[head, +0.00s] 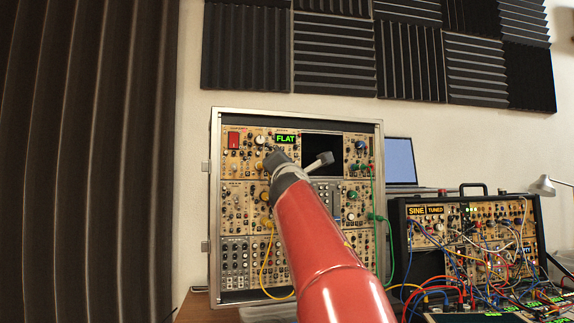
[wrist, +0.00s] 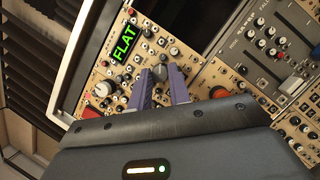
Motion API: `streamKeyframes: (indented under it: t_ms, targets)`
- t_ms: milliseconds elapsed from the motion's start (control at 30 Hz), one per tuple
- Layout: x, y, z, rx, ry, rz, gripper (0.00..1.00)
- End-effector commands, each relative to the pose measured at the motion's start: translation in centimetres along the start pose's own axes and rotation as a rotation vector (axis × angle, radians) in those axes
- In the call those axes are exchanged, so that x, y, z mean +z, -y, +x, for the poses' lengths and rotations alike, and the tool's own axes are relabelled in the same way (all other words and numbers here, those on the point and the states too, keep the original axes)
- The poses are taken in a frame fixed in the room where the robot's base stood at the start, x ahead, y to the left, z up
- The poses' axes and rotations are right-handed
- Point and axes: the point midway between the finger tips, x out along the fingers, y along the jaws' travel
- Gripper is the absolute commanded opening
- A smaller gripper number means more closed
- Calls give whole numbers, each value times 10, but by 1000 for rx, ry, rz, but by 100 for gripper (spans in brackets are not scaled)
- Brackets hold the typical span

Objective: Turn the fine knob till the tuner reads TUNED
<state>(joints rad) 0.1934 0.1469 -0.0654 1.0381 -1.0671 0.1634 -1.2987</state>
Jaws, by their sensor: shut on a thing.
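The tuner display (head: 286,139) near the top of the tall modular case (head: 213,190) reads FLAT in green letters. It also shows in the wrist view (wrist: 124,43), where it reads FLAT too. My gripper (wrist: 161,75) has its two purple fingers shut on a small grey knob (wrist: 160,71) just below the display's panel. In the head view my gripper (head: 275,160) reaches the panel beneath the display and hides that knob. I cannot read the knob's label, so its name is not clear from the frames.
Other knobs crowd around, including a large white knob (wrist: 104,89) and an orange-red button (wrist: 219,93). Yellow (head: 266,262) and green (head: 391,250) cables hang off the panel. A second case (head: 397,235) at right shows SINE and TUNED. A laptop (head: 399,161) stands behind.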

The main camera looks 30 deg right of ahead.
Motion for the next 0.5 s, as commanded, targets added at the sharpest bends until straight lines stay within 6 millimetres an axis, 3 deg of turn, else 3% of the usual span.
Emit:
streamKeyframes:
  t_ms: [500]
  targets:
    - [0,-1,0,-21,2,53,0]
